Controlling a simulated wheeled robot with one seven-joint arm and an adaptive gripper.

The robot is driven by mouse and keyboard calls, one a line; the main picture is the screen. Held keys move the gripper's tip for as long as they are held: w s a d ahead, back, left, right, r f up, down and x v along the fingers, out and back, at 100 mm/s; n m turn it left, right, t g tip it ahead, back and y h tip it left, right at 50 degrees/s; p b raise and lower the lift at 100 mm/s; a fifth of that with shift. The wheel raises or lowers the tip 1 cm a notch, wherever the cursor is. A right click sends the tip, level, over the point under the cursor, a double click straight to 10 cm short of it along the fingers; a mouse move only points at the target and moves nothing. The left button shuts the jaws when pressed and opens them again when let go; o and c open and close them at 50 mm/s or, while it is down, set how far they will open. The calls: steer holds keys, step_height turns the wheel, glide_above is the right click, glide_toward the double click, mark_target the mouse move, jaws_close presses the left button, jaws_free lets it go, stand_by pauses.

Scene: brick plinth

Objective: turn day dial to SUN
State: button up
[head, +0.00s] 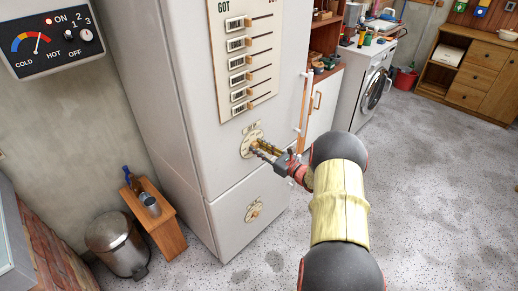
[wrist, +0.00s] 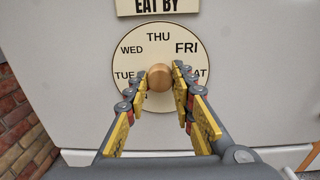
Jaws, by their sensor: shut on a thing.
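The day dial (head: 246,136) is a round cream disc on the fridge front. In the wrist view the dial face (wrist: 135,60) has THU at the top, WED and TUE on the left, and FRI and SAT on the right. FRI looks larger and bolder than the others. A round brass-coloured knob (wrist: 160,77) is at its centre. My gripper (head: 260,148) has its yellow-padded fingers on either side of the knob and is shut on it. The fingers hide the lower dial, so SUN and MON cannot be read. No pointer is clear.
A second, smaller dial (head: 254,211) is on the lower fridge door. A slider panel (head: 247,60) is above.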

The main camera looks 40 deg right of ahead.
jaws_close()
steer(key=shift+m, duration=0.3)
